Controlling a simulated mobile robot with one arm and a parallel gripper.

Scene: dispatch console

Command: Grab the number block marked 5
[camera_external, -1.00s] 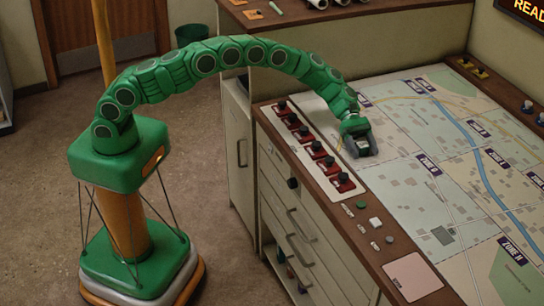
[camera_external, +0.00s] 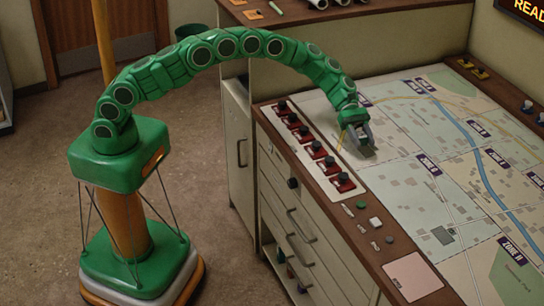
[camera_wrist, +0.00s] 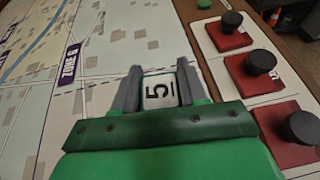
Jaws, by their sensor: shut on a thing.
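The number block marked 5 (camera_wrist: 159,90) is a white-topped block with a black 5, seen in the wrist view between the two grey fingers. My gripper (camera_wrist: 160,82) is shut on it, one finger against each side. In the external view my gripper (camera_external: 361,145) is low over the map, close to its left edge. The block is mostly hidden by the fingers there. I cannot tell whether it still touches the map.
A row of red switches with black knobs (camera_external: 315,146) runs along the console's left edge beside my gripper. Green and white buttons (camera_external: 375,223) sit at the front.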

